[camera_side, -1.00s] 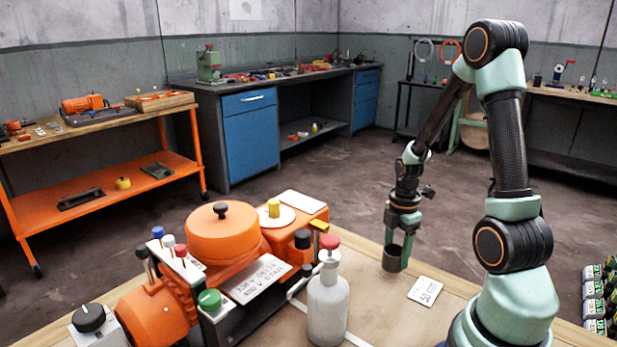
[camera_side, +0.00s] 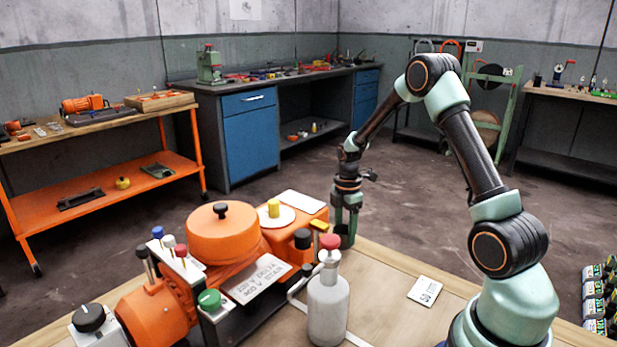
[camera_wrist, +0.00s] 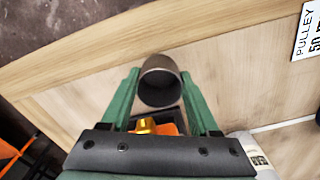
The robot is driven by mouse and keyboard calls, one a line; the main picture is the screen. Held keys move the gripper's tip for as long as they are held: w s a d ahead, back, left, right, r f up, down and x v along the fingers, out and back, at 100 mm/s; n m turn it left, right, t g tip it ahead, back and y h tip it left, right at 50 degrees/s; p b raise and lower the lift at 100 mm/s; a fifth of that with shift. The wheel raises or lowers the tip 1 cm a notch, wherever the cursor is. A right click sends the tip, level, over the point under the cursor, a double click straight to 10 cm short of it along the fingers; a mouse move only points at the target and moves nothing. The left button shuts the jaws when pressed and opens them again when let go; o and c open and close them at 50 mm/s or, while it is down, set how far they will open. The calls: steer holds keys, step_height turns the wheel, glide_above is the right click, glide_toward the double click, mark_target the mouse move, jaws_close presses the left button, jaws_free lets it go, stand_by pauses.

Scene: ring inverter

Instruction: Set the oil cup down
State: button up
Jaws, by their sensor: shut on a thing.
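The oil cup (camera_wrist: 160,88) is a dark grey round cup with an open mouth, seen in the wrist view between the two green fingers. My gripper (camera_wrist: 160,74) is shut on it. In the side view my gripper (camera_side: 347,226) points down at the far edge of the wooden bench, just right of the orange machine. There the cup is small, dark and partly hidden by the fingers. I cannot tell whether its base touches the bench.
The orange machine (camera_side: 222,237) with its knobs stands left of my gripper. A grey bottle with a red cap (camera_side: 327,305) stands in front. A white card (camera_side: 425,290) lies to the right. Bare bench top lies between the bottle and the card.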

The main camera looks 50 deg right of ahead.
mark_target(335, 230)
steer(key=w, duration=0.1)
steer(key=w+f, duration=0.1)
steer(key=w, duration=0.1)
steer(key=shift+w, duration=0.1)
steer(key=shift+f, duration=0.25)
steer(key=shift+f, duration=0.1)
steer(key=o, duration=1.4)
